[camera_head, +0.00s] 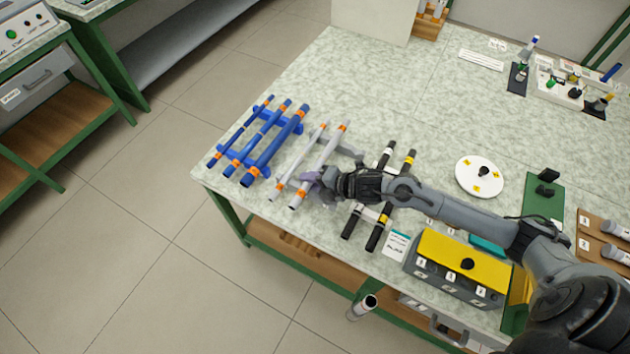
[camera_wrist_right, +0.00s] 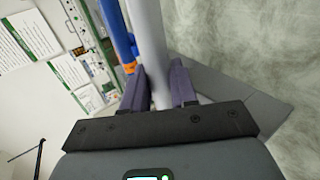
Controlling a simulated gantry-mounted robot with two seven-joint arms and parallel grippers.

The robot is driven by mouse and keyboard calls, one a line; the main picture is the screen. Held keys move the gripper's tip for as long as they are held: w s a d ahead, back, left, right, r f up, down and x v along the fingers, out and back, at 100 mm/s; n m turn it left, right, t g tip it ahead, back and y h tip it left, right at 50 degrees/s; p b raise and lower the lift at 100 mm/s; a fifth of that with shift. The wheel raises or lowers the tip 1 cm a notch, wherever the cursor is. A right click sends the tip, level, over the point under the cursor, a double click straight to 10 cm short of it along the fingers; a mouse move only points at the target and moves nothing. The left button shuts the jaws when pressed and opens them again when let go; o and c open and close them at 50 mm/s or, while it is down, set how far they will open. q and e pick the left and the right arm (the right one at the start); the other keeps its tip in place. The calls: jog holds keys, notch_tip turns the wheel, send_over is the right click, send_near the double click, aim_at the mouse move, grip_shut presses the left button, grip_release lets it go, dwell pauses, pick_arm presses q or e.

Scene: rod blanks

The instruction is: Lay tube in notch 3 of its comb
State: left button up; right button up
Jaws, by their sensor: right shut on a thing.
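My right gripper (camera_head: 318,184) is over the near end of the grey comb (camera_head: 346,149). In the right wrist view its purple fingers (camera_wrist_right: 160,88) are shut on a plain grey tube (camera_wrist_right: 149,45). In the head view this appears to be the thicker grey tube (camera_head: 328,152) with orange bands. A thinner grey tube (camera_head: 300,160) lies to its left, roughly parallel. The fingers and wrist hide part of the comb, so I cannot tell whether the held tube rests in a notch. My left gripper is not in view.
Several blue rods lie in a blue comb (camera_head: 292,113) to the left, close to the grey tubes. Black rods (camera_head: 384,166) lie close on the right, partly under my arm. A yellow-topped box (camera_head: 455,252) stands near the front edge. The table behind the combs is clear.

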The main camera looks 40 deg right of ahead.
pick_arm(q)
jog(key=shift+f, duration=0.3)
pick_arm(e)
jog(key=f, duration=0.2)
jog(key=s+f, duration=0.1)
jog(key=shift+d+f+g, duration=0.15)
jog(key=shift+d+g, duration=0.2)
jog(key=shift+g, duration=0.05)
jog(key=o, duration=0.9)
jog(key=shift+s, duration=0.1)
jog(key=shift+r, duration=0.4)
jog(key=shift+o, duration=0.5)
jog(key=r, duration=0.1)
jog(key=s+r+p, duration=0.1)
jog(key=r, duration=0.1)
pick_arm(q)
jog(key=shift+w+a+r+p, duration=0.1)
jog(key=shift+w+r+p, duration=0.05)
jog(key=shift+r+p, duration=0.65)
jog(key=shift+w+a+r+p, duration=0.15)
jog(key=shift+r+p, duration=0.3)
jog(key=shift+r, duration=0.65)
pick_arm(e)
jog(key=v, duration=0.8)
jog(key=shift+s+r+t, duration=0.15)
jog(key=shift+r+t, duration=0.15)
jog(key=shift+t, duration=0.1)
jog(key=shift+d, duration=0.1)
